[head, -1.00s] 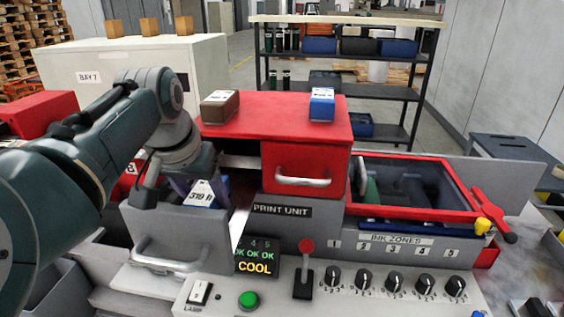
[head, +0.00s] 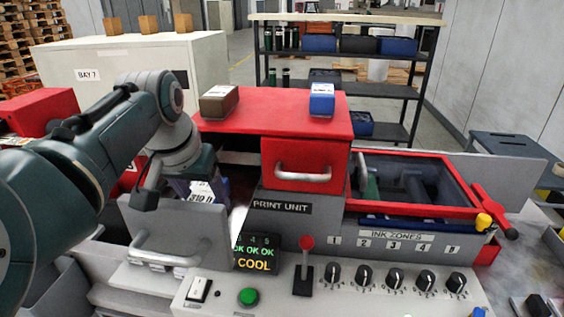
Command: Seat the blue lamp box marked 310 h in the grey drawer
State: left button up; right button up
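The blue lamp box (head: 201,189), with a white label that seems to read 310 h, is in the open grey drawer (head: 180,238) at the left. The drawer's front wall hides its lower part, so I cannot tell whether it rests on the floor. My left gripper (head: 184,188) reaches down from above into the drawer, right at the box. Its fingertips are mostly hidden by the wrist, box and drawer front, so its grip is unclear. My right gripper is not in view.
A brown box (head: 219,102) and another blue box (head: 321,100) stand on the red cabinet (head: 270,114). A control panel with a red-knobbed lever (head: 306,245) and several dials lies in front. A red-framed ink unit (head: 418,180) is at the right.

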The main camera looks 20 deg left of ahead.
pick_arm(q)
jog(key=o, duration=0.5)
